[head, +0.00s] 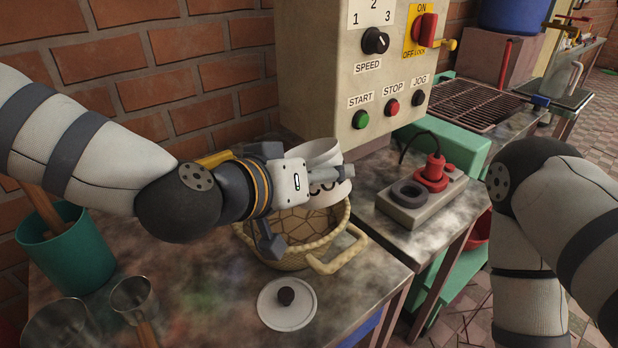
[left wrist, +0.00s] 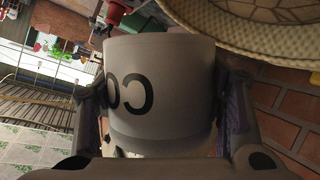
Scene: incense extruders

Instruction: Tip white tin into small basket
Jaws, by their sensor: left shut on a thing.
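My left gripper (head: 318,176) is shut on the white tin (head: 322,152), with a finger on each side of it. The tin has black lettering and also fills the middle of the left wrist view (left wrist: 160,75). It is held above the rear part of the small woven basket (head: 330,248) and looks tilted. The basket has loop handles and stands on the table, and part of it shows at the top right of the left wrist view (left wrist: 255,42). I cannot see what is in the tin. My right gripper is outside the view; only that arm shows.
A white lid (head: 287,310) with a dark knob lies in front of the basket. A green bucket (head: 75,250) and metal cups (head: 135,295) stand at left. The control box (head: 350,75) rises close behind the basket. A grey block with a red plug (head: 432,175) is at right.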

